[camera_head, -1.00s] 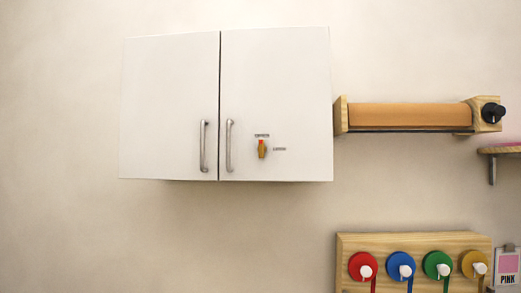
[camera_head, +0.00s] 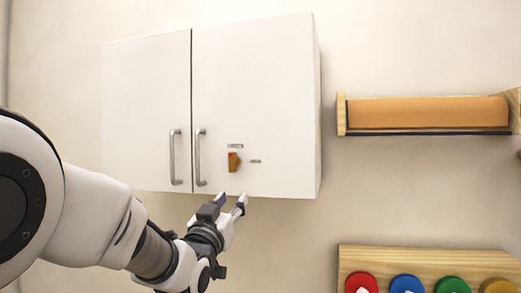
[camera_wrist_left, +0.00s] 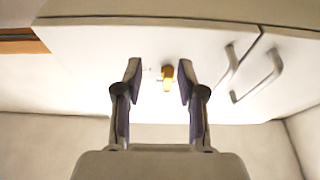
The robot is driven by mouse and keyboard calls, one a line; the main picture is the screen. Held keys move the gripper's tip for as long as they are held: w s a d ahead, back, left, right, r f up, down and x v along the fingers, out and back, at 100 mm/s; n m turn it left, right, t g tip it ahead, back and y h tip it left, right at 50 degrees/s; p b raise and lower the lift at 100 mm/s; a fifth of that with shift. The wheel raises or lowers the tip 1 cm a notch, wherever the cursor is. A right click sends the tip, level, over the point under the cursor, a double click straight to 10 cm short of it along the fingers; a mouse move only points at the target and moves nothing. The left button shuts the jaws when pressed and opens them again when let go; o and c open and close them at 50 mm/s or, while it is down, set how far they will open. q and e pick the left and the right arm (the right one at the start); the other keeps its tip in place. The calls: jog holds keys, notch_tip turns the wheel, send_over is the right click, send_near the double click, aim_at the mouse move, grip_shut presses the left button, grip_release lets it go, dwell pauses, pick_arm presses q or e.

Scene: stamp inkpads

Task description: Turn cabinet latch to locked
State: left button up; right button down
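The white wall cabinet (camera_head: 265,80) has two doors, both shut, with two metal bar handles. The small latch (camera_head: 234,162) is a brass-coloured knob with a red mark, low on the right door. It stands upright, below one small label and left of another; the lettering is too small to read. My left gripper (camera_head: 232,200) is open and empty, just below the latch and in front of the cabinet's lower edge. In the left wrist view the latch (camera_wrist_left: 168,76) shows between the two spread fingertips (camera_wrist_left: 158,78), beyond them and apart from both. My right gripper is not in view.
The handles (camera_head: 200,157) stand out left of the latch. A wooden holder with an orange-brown roll (camera_head: 428,112) is on the wall to the right. A wooden board (camera_head: 425,262) with coloured discs is below it. The wall under the cabinet is clear.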

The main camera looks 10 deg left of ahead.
pick_arm(q)
send_near(231, 161)
jog(key=w+d, duration=0.2)
jog(key=w, duration=0.1)
jog(key=b, duration=0.5)
jog(key=w+a+t+b, duration=0.1)
jog(key=b, duration=0.3)
jog(key=shift+w+a+f+b, duration=0.15)
jog(key=shift+w+b, duration=0.1)
jog(key=shift+b, duration=0.15)
jog(key=r+p, duration=0.1)
jog(key=w+r, duration=0.1)
jog(key=shift+w+a+r+p, duration=0.2)
jog(key=shift+a+r+p, duration=0.15)
jog(key=w, duration=0.1)
jog(key=w+p, duration=0.1)
jog(key=shift+w+d+r, duration=0.1)
jog(key=shift+w+r, duration=0.1)
jog(key=shift+w, duration=0.2)
jog(key=shift+w+d, duration=0.2)
jog(key=shift+w, duration=0.2)
jog(key=shift+s+a, duration=0.15)
jog(key=shift+s, duration=0.1)
jog(key=shift+c, duration=0.3)
grip_shut()
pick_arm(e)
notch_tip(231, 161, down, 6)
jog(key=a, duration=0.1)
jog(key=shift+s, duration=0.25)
